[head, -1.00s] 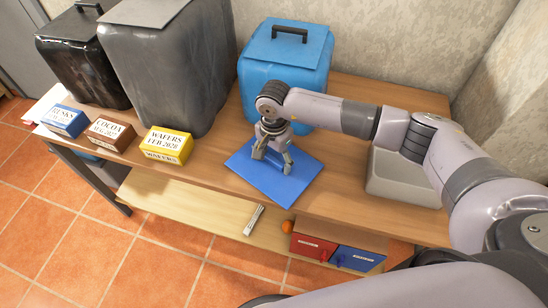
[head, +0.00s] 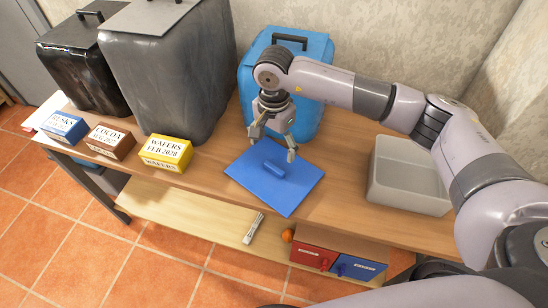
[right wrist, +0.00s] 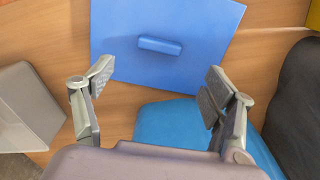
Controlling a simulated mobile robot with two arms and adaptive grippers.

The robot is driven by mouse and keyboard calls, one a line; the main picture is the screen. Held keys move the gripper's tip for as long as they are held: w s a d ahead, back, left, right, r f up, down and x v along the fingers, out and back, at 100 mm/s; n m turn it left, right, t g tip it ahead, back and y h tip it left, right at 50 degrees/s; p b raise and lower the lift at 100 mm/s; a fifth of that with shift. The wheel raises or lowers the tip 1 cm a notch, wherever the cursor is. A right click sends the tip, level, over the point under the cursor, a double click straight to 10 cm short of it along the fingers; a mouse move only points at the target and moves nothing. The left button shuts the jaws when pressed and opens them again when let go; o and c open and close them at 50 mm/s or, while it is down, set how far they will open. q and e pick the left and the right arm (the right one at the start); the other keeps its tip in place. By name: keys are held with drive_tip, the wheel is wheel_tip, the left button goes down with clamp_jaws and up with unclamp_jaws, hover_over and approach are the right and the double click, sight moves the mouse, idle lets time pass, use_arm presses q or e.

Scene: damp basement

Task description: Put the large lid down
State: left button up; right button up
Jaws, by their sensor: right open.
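The large lid is a flat blue square with a raised blue handle (head: 268,165). The lid (head: 285,195) lies flat on the wooden table, near its front edge. It also shows in the right wrist view, where the lid (right wrist: 205,65) fills the top middle. My right gripper (head: 274,147) is open and empty, above the lid's back edge and apart from the handle. In the right wrist view the spread fingers (right wrist: 158,82) have nothing between them. My left gripper is not in view.
A blue bin (head: 315,70) stands right behind my right gripper. Large grey (head: 165,60) and black bins (head: 80,75) stand left. Yellow (head: 165,150), brown (head: 108,138) and blue boxes line the front edge. A grey tray (head: 405,200) stands right. The lower shelf holds red and blue drawers.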

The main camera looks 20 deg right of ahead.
drive_tip(key=shift+r, duration=1.35)
